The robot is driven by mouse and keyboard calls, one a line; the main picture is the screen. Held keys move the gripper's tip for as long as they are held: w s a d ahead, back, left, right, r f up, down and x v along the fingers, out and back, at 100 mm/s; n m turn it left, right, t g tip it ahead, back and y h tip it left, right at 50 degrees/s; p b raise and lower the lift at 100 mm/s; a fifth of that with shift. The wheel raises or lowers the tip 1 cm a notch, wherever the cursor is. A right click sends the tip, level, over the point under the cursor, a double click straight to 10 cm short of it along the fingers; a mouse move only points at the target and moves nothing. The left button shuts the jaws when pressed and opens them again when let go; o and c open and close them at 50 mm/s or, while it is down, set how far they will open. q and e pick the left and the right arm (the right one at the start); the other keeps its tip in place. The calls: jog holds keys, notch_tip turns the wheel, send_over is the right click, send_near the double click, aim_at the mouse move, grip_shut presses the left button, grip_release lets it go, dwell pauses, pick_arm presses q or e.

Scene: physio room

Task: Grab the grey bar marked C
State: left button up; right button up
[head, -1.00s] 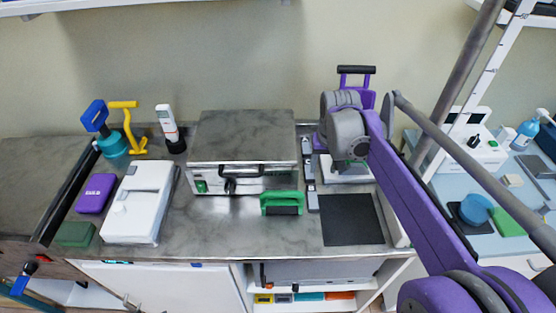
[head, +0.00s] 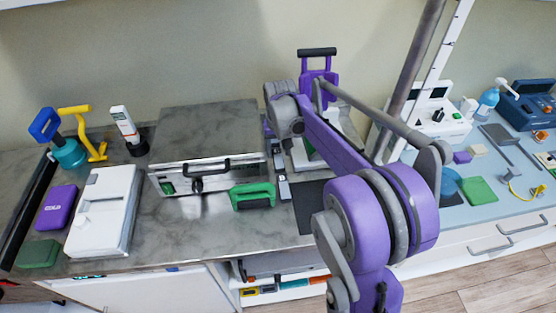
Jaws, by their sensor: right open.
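Several small grey bars (head: 283,187) lie in a column on the counter, between the metal-fronted box and the dark mat. Their letters are too small to read, so I cannot tell which one is marked C. My right arm reaches in from the lower right. My right gripper (head: 288,132) is over the back of the counter, close beside the far end of that column. It is open, with no bar seen in it. Its fingertips are largely hidden by my own wrist. My left gripper is not in view.
The metal-fronted box (head: 209,174) is left of the bars, with a green handle (head: 252,196) in front of it. The dark mat (head: 307,207) is to the right, partly behind my arm. A purple frame with a black grip (head: 317,53) stands behind my wrist.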

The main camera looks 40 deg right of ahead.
aim_at(278, 158)
jog(key=f, duration=0.3)
jog(key=shift+w+d+f, duration=0.3)
jog(key=shift+w+f, duration=0.05)
grip_shut()
